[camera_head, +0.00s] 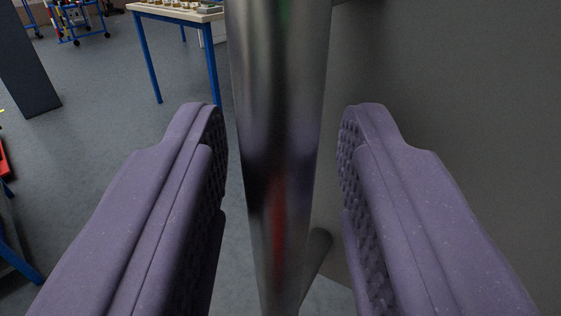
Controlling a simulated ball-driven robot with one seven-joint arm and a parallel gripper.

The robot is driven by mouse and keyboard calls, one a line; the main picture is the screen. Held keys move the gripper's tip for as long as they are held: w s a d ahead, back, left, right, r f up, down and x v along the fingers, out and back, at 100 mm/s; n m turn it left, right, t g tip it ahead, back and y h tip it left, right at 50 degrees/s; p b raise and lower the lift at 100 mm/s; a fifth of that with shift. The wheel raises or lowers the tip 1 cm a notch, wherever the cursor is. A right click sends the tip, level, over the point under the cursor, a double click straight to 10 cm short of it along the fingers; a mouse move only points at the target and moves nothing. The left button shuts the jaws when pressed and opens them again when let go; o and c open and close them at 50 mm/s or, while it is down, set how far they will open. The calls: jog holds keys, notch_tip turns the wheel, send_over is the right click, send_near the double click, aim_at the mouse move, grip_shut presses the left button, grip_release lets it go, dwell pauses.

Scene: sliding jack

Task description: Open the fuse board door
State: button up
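A shiny metal bar handle (280,110) runs upright through the middle of the view. It stands off a grey door panel (450,90) that fills the right side, with a short mount (318,245) joining low down. My gripper (282,125) is open, with one purple padded finger on each side of the bar. A gap shows between the bar and each finger, so neither pad appears to touch it. The bar's top and bottom ends are out of view.
A table with blue legs (147,58) and small items on top stands at the back left. A dark post (27,60) and a blue trolley (78,22) are further left. A red object (3,160) is at the left edge. Grey floor (110,125) between them is clear.

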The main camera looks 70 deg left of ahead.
jog(key=p+v, duration=0.2)
jog(key=v, duration=0.5)
jog(key=shift+d, duration=0.4)
jog(key=shift+s, duration=0.15)
